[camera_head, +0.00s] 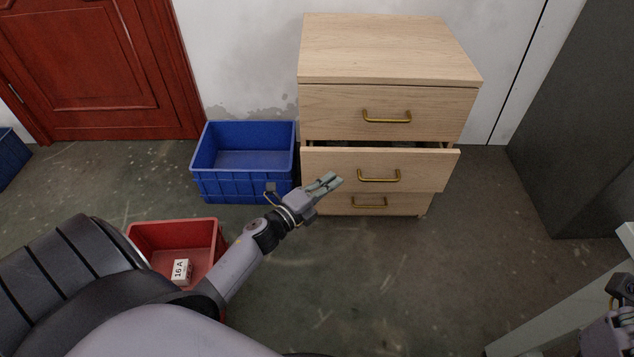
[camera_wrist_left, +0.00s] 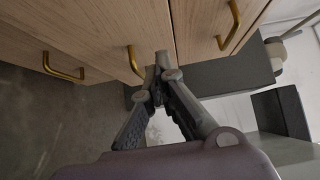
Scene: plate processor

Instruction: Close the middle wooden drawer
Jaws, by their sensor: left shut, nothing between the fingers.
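A light wooden cabinet (camera_head: 390,50) with three drawers stands against the wall. The middle drawer (camera_head: 425,172) is pulled partly out and has a brass handle (camera_head: 379,177). The top drawer (camera_head: 330,110) and the bottom drawer (camera_head: 410,204) look closed. My left gripper (camera_head: 332,181) is shut and empty, at the left end of the middle drawer front. I cannot tell if it touches the drawer. In the left wrist view the shut fingertips (camera_wrist_left: 162,62) show close to the wooden fronts. Part of my right arm shows at the lower right edge; its fingers are not visible.
A blue crate (camera_head: 245,188) stands left of the cabinet. A red bin (camera_head: 172,228) with a white box (camera_head: 181,271) in it stands nearer, beside my left arm. A dark cabinet (camera_head: 580,130) stands at the right. The floor in front of the drawers is clear.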

